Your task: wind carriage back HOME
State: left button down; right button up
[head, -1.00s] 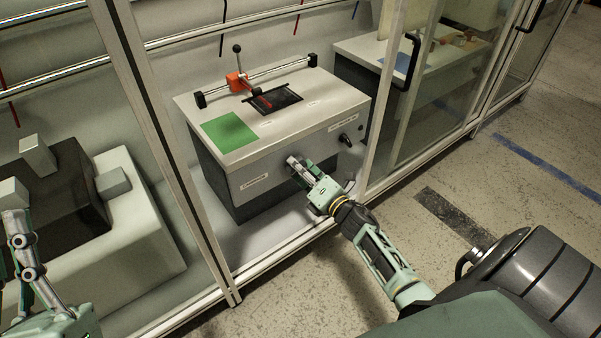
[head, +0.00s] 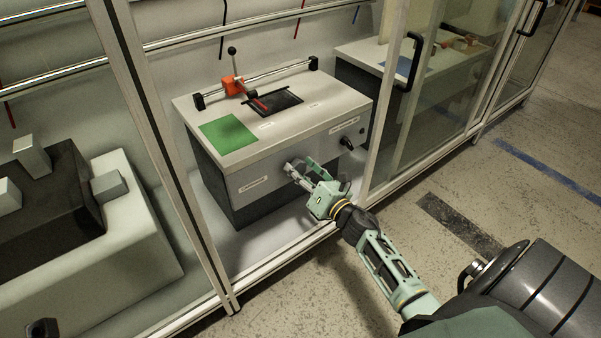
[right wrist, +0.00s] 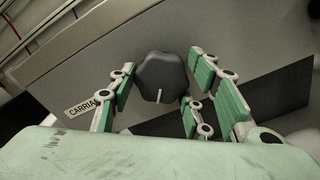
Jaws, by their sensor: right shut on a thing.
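The orange-red carriage (head: 233,86) sits on the rail (head: 272,77), left of its middle, with a black-balled lever (head: 231,52) standing up from it. The green square (head: 229,132) lies at the left of the machine top. My right gripper (head: 300,168) is at the machine's front panel. In the right wrist view its fingers are shut around a dark lobed knob (right wrist: 160,76) with a pale mark pointing down, beside a partly covered label (right wrist: 83,107) reading "CARRIA". My left gripper is not in view.
A second black knob (head: 346,142) is at the right of the front panel. A cabinet post (head: 165,150) stands left of the machine, and another post and glass doors stand right. Pale blocks on a dark base (head: 65,205) are at the left.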

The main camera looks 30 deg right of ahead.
jog(key=shift+r, duration=0.1)
jog(key=o, duration=1.1)
jog(key=shift+s, duration=0.1)
jog(key=s, duration=1.1)
jog(key=shift+s+d, duration=0.25)
jog(key=shift+s, duration=0.15)
